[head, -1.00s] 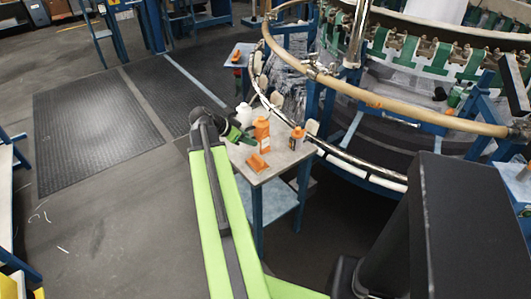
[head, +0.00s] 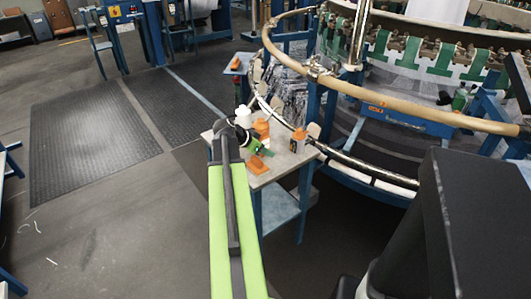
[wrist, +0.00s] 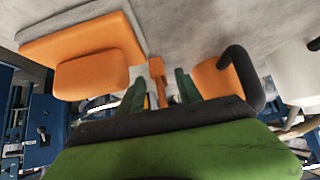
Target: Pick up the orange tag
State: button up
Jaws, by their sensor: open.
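My gripper (head: 264,150) is open over the small table, among the orange things. Its dark green fingers (wrist: 160,88) stand apart in the wrist view. A narrow orange and white piece (wrist: 157,82) shows between them; I cannot tell whether it is within the jaws or beyond them. An orange slab-like piece with a raised block (head: 257,166) lies on the near side of the gripper and shows large at the left of the wrist view (wrist: 90,58). No piece is clearly readable as the orange tag.
The grey tabletop (head: 286,163) also holds a white bottle (head: 243,116), an orange container (head: 261,128) and a small orange-topped bottle (head: 298,141). The orange container is close beside the fingers in the wrist view (wrist: 214,78). The loom's ring (head: 400,112) rises behind the table.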

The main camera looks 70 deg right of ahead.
aim_at(263, 139)
grip_shut()
jog(key=shift+r, duration=0.2)
jog(key=shift+r+p, duration=0.25)
jog(key=shift+p, duration=0.15)
notch_tip(263, 139, up, 4)
jog(key=p, duration=0.3)
jog(key=shift+f+p, duration=0.15)
jog(key=shift+p, duration=0.15)
jog(key=s+a+r+p, duration=0.4)
jog(key=s+r+p, duration=0.2)
jog(key=s, duration=0.4)
jog(key=shift+s+r+p, duration=0.25)
jog(key=shift+s+p, duration=0.05)
jog(key=shift+s, duration=0.05)
jog(key=shift+a, duration=0.1)
